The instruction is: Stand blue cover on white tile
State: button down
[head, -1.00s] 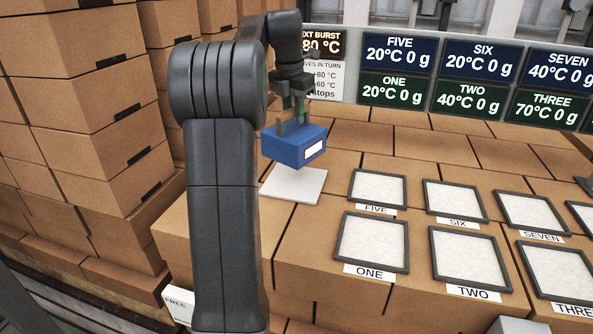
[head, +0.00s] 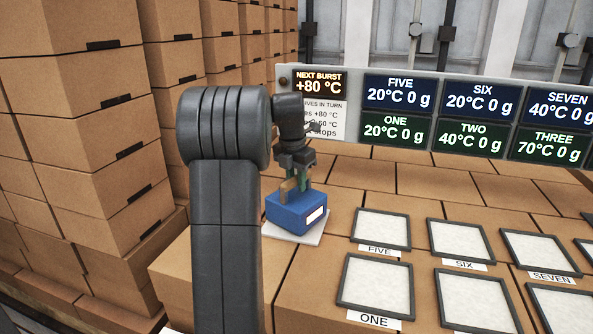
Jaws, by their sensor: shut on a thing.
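The blue cover (head: 293,212) is a box-like block with a white label on its front side. It sits upright over the white tile (head: 313,236), and the tile's edge shows below and to the right of it. The cover looks low on the tile; whether it fully touches is hard to tell. My gripper (head: 296,188) is shut on a tan handle at the cover's top. My arm hides part of the area to the left.
Framed white pads labelled FIVE (head: 382,228), ONE (head: 377,285) and others lie to the right on the boxes. A display board (head: 450,110) with temperature and weight panels stands behind. Tall stacks of cartons (head: 80,130) rise at the left.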

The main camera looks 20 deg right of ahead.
jog(key=shift+f, duration=0.4)
jog(key=c, duration=1.2)
grip_release()
jog(key=shift+f, duration=0.1)
notch_tip(320, 180, up, 12)
jog(key=a, duration=0.1)
jog(key=shift+s+a, duration=0.15)
jog(key=shift+s, duration=0.25)
jog(key=f, duration=0.8)
jog(key=d+f, duration=0.1)
jog(key=f, duration=0.2)
jog(key=shift+w+d+f, duration=0.1)
jog(key=shift+w+f, duration=0.25)
jog(key=shift+f, duration=0.05)
jog(key=shift+r, duration=1.1)
